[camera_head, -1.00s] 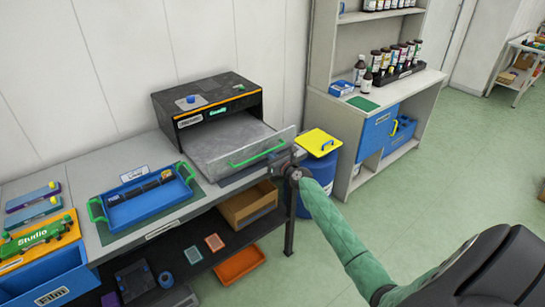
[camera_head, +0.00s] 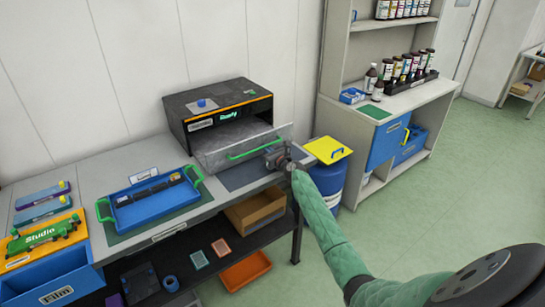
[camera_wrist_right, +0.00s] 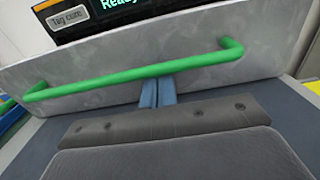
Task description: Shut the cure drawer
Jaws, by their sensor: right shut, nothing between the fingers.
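The cure drawer (camera_head: 215,156) is a grey metal drawer with a green bar handle (camera_head: 250,150). It sits partly out of the black cure unit (camera_head: 222,98), which has a lit green display. My right gripper (camera_head: 272,154) is at the drawer's front, near the handle's right part. In the right wrist view the shut, empty fingers (camera_wrist_right: 158,92) point at the front panel (camera_wrist_right: 205,50), just under the green handle (camera_wrist_right: 130,74). They look touching or very close to the panel; I cannot tell which. My left gripper is not in view.
A blue tray (camera_head: 130,221) with green handles holds a dark object left of the unit. A blue bin (camera_head: 328,186) with a yellow lid (camera_head: 327,150) stands right of the bench. A shelf unit with bottles (camera_head: 400,68) is behind it. Bench top before the drawer is clear.

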